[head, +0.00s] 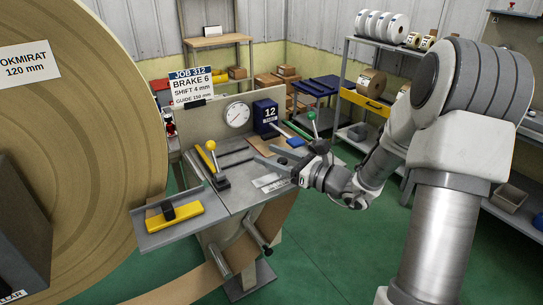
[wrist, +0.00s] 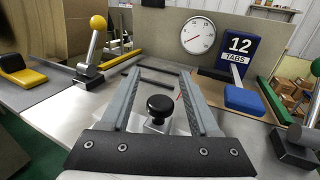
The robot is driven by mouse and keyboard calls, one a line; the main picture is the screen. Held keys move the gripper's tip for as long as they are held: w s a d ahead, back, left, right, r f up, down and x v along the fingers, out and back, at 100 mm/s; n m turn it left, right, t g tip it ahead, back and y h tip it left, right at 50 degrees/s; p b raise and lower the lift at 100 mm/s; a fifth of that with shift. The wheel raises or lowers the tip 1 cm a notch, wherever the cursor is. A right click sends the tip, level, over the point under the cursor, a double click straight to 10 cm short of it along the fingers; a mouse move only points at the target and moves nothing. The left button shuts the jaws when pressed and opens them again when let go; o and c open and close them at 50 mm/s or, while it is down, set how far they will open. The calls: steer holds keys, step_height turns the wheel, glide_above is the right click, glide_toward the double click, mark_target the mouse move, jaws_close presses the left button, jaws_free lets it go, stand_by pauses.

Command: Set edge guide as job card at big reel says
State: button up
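The job card (head: 192,88) by the big reel (head: 110,130) reads JOB 312, BRAKE 6, SHIFT 4 mm, GUIDE 150 mm. My gripper (wrist: 160,74) is open and empty over the machine table. In the wrist view a black round knob (wrist: 160,104) on a small metal block shows between its two fingers, and I see no finger touching it. This looks like the edge guide's knob. A red pointer mark (wrist: 180,96) shows beside the right finger. In the head view my gripper (head: 264,157) is above a pale scale plate (head: 268,182); the knob is not clear there.
A yellow-knobbed lever (wrist: 97,24) stands left, a green-knobbed lever (head: 311,118) right. A dial gauge (wrist: 198,36) is on the back panel, beside a blue box marked 12 (wrist: 238,45) with a blue block (wrist: 244,100) before it. A yellow-black piece (head: 174,215) sits on the left shelf.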

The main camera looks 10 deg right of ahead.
steer(key=p+v, duration=0.1)
steer(key=v, duration=1.6)
steer(key=shift+d+p, duration=0.2)
steer(key=shift+p, duration=0.2)
steer(key=shift+s, duration=0.1)
